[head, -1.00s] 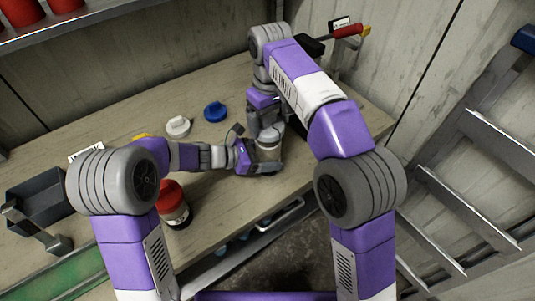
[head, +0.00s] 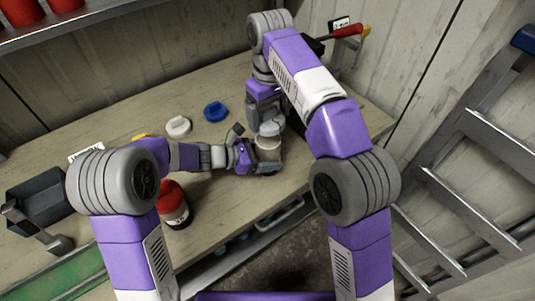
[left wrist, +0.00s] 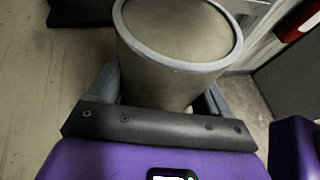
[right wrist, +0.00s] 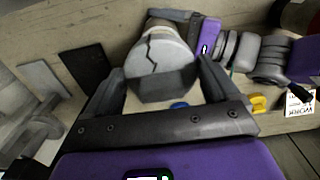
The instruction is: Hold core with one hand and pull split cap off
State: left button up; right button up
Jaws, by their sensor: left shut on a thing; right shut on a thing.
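The core (head: 268,146) stands upright, a short pale cylinder near the table's front edge. My left gripper (head: 262,168) is shut on it from the left. In the left wrist view, the core's top end (left wrist: 180,28) shows uncovered, a brown face inside a grey rim, between the left fingers (left wrist: 165,95). The split cap (head: 268,128), pale with a jagged dark crack, is just above the core. In the right wrist view, the split cap (right wrist: 155,55) sits between the fingers of my right gripper (right wrist: 163,85), which is shut on it. The gap between cap and core is hard to judge.
A white cap (head: 178,126) and a blue cap (head: 215,112) lie on the table behind. A red-topped jar (head: 172,204) stands left of the core. A dark tray (head: 38,198) is at the far left. A metal rack (head: 450,190) stands on the right.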

pick_arm(q)
jog(key=o, duration=1.5)
jog(key=v, duration=1.2)
jog(key=shift+s, duration=0.1)
